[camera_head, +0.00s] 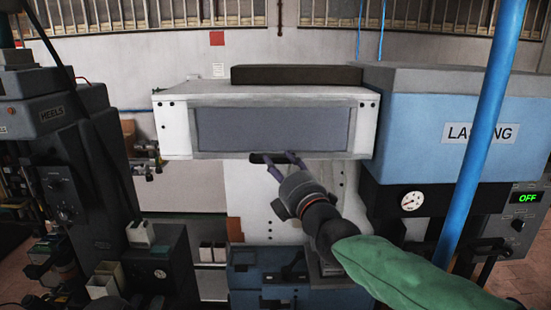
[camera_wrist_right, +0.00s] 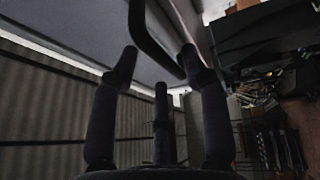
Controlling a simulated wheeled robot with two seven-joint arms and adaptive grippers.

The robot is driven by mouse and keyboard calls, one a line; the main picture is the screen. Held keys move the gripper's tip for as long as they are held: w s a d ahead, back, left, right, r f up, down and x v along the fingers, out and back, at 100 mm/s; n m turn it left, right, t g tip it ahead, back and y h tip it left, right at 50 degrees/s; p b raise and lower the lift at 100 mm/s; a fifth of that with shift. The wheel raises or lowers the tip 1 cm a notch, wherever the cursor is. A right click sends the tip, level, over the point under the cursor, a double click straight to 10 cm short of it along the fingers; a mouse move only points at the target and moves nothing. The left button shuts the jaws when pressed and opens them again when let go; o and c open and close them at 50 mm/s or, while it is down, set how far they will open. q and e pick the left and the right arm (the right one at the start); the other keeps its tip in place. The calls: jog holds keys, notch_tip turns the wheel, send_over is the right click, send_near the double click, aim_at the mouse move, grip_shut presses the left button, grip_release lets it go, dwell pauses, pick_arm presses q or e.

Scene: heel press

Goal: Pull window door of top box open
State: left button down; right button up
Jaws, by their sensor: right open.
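The top box (camera_head: 366,110) is a white housing with a grey window door (camera_head: 270,128) on its front, and the door looks closed. A dark handle (camera_head: 268,158) sits at the door's lower edge. My right gripper (camera_head: 280,163) is at this handle, just below the door, with its fingers spread. In the right wrist view the dark curved handle (camera_wrist_right: 150,38) lies between and beyond the open fingers of my right gripper (camera_wrist_right: 158,75). I cannot tell whether any finger touches it. My left gripper is not in view.
A dark slab (camera_head: 296,75) lies on top of the box. To the right stand a blue LACING machine (camera_head: 420,125) and a bright blue pole (camera_head: 485,130). A dark HEELS machine (camera_head: 60,120) stands at left. Blue machine parts (camera_head: 245,280) are below.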

aim_at(277, 161)
jog(key=shift+x, duration=1.55)
jog(key=shift+c, duration=0.3)
grip_shut()
